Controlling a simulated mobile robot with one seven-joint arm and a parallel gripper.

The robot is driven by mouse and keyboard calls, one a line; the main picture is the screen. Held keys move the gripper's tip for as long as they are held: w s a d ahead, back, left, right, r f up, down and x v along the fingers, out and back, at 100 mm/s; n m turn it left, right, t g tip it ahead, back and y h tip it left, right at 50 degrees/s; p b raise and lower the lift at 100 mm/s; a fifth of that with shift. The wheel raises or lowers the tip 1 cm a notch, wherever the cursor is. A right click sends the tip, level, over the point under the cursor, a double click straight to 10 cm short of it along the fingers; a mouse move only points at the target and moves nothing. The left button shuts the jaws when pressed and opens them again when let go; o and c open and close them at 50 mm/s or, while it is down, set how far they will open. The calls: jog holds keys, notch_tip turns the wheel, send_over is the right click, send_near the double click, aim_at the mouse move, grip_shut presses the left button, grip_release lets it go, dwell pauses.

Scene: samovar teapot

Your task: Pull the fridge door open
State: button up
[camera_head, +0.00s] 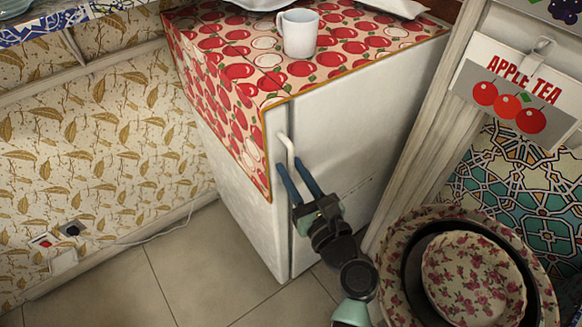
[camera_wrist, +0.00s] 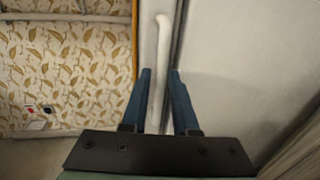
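The white fridge (camera_head: 355,135) stands against the wall under a red apple-print cloth, with its door on the right side facing my arm. The door looks shut. Its pale curved handle (camera_head: 287,150) runs down near the door's left edge. My gripper (camera_head: 294,176) is at the handle, with its two blue fingers apart. In the wrist view the handle (camera_wrist: 162,60) runs between the fingertips of my gripper (camera_wrist: 160,72). A small gap shows on the right side of the handle, and the left finger is close to it or touching; I cannot tell which.
A white mug (camera_head: 298,34) stands on the cloth-covered fridge top. A wooden post (camera_head: 425,120) rises right of the fridge. The tiled floor (camera_head: 190,270) left of the fridge is clear.

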jog(key=shift+w+a, duration=0.2)
jog(key=shift+w, duration=0.3)
grip_shut()
dwell(1.2)
